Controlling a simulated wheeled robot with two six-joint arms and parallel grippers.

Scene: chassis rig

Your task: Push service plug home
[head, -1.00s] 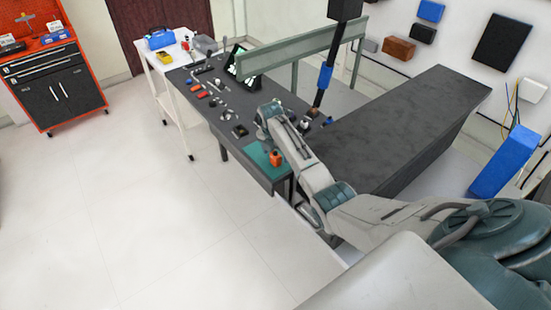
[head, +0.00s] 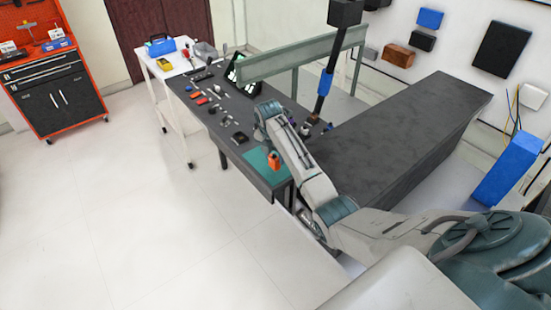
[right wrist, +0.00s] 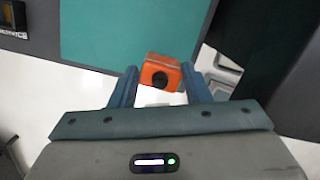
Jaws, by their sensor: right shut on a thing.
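An orange plug (right wrist: 160,73) with a round dark opening on the side facing the camera sits between the two blue fingers of my right gripper (right wrist: 158,84) in the right wrist view. The gripper is shut on it. In the head view the orange plug (head: 274,160) shows below my right wrist, over or near the front edge of a teal mat (head: 256,158). I cannot tell the height of the plug above the mat. No socket for it can be made out. My left gripper is not in view.
The dark workbench (head: 232,142) holds several small parts and tools left of my arm. A large dark block-like counter (head: 400,125) stands to the right, with a green-grey rail (head: 300,57) behind. A white cart (head: 172,68) and red tool cabinet (head: 62,98) stand left. The left floor is clear.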

